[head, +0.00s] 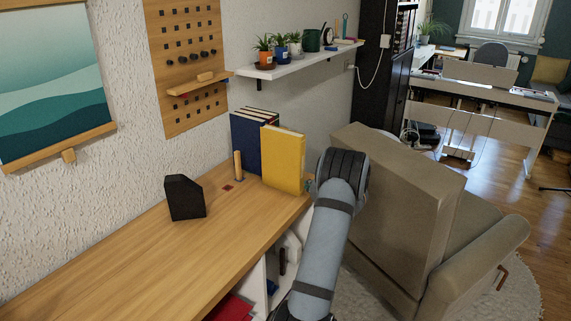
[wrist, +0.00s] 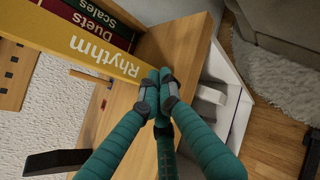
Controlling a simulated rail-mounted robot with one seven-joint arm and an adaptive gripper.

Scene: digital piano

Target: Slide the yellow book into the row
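The yellow book (head: 284,160) stands upright at the far right end of the desk and sticks out from the row toward the desk's front edge. Its spine, lettered "Rhythm", shows in the wrist view (wrist: 85,40). The row of dark books (head: 250,140) stands behind it against the wall; red and green spines lettered "Duets" and "Scales" (wrist: 105,15) show in the wrist view. My gripper (wrist: 160,80) has its fingertips together, with nothing between them, close to the lower end of the yellow spine. I cannot tell whether they touch it. In the head view my arm hides most of the fingers.
A black bookend-like block (head: 184,198) and a small wooden peg (head: 238,166) stand on the desk (head: 150,255), left of the books. A shelf with plants (head: 300,62) hangs above. A beige armchair (head: 400,200) stands right of my arm. The desk's front left is clear.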

